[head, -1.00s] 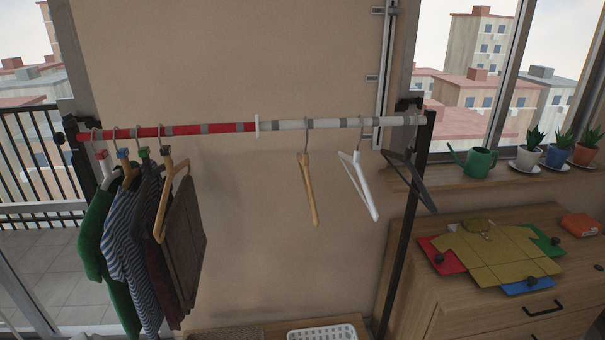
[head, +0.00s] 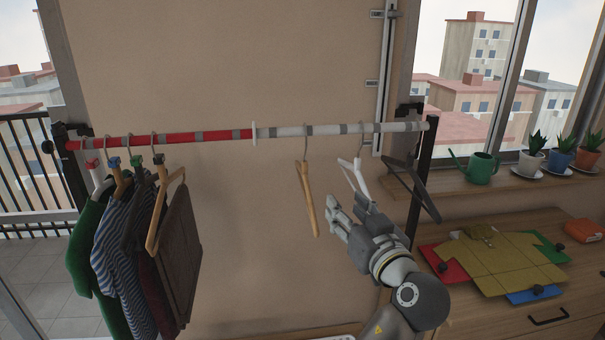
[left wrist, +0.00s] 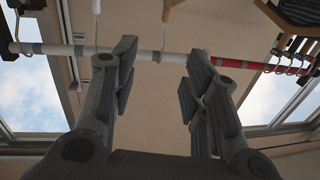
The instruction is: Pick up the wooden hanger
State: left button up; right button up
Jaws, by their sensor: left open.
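An empty wooden hanger (head: 308,198) hangs edge-on from the pale part of the rail in the head view. My left gripper (head: 347,208) is open and empty, just right of the hanger's lower part and apart from it. In the left wrist view the two fingers of the left gripper (left wrist: 160,62) are spread wide. A tan hanger end (left wrist: 170,11) shows above the gap between them, beyond the rail. My right gripper is not in view.
A white hanger (head: 355,178), partly behind my gripper, and a dark hanger (head: 412,183) hang to the right. Clothes on hangers, including dark trousers (head: 180,255), hang under the red rail part (head: 225,134). A dresser (head: 480,318) with a folded shirt (head: 485,258) stands at right.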

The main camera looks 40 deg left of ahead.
aim_at(305, 161)
jog(key=i+j, duration=0.15)
jog(key=j, duration=0.15)
jog(key=i+j, duration=0.15)
jog(key=j, duration=0.2)
jog(key=i+j, duration=0.15)
jog(key=j, duration=0.15)
jog(key=i+j, duration=0.15)
jog(key=j, duration=0.2)
jog(key=l+z, duration=0.05)
